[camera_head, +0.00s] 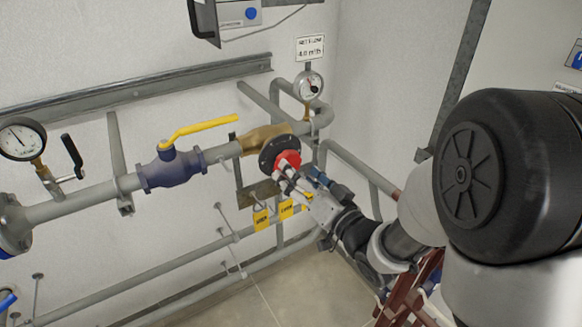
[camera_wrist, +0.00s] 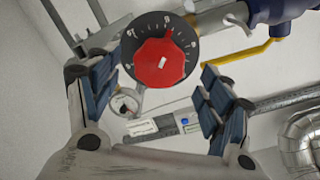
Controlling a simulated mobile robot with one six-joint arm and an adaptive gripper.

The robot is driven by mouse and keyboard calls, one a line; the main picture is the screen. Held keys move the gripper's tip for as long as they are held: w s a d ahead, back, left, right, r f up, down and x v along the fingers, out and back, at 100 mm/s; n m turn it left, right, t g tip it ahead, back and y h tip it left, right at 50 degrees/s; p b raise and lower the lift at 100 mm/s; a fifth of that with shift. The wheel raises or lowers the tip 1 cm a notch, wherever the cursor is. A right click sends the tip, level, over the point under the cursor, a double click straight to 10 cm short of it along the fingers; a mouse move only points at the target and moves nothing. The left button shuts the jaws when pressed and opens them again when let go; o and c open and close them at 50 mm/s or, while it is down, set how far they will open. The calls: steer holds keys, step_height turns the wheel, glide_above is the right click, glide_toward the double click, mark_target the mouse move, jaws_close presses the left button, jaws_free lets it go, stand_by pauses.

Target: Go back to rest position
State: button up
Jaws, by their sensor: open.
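My gripper (camera_head: 300,183) is at the red knob (camera_head: 288,160) with the black dial on the brass valve body (camera_head: 264,139). In the wrist view my gripper (camera_wrist: 160,95) is open, with its blue-padded fingers spread left and right of the red knob (camera_wrist: 159,63). Gaps show between each finger and the knob in that view. The black dial (camera_wrist: 183,27) carries white numbers around the knob. The gripper holds nothing. My arm reaches in from the right side of the head view.
A horizontal grey pipe runs along the wall, with a blue valve (camera_head: 172,168) and its yellow lever (camera_head: 200,129). Gauges (camera_head: 309,86) (camera_head: 20,139) stand on the pipe. Yellow tags (camera_head: 286,209) hang below the knob. Lower pipes run near the floor (camera_head: 300,290).

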steer(key=shift+v, duration=1.1)
steer(key=s+d+f+g+h+b, duration=0.2)
steer(key=s+d+h, duration=0.1)
steer(key=d+h, duration=0.25)
steer(key=s+d+f+g+h+b, duration=0.1)
steer(key=s+d+f+h+b, duration=0.1)
steer(key=d+h+b, duration=0.3)
steer(key=s+d+f+g+b, duration=0.1)
steer(key=s+f+g, duration=0.1)
steer(key=s, duration=0.9)
steer(key=s+d+f+g, duration=0.1)
steer(key=s+f+g, duration=0.2)
steer(key=s, duration=0.9)
steer(key=shift+g+b, duration=0.4)
steer(key=shift+g, duration=0.8)
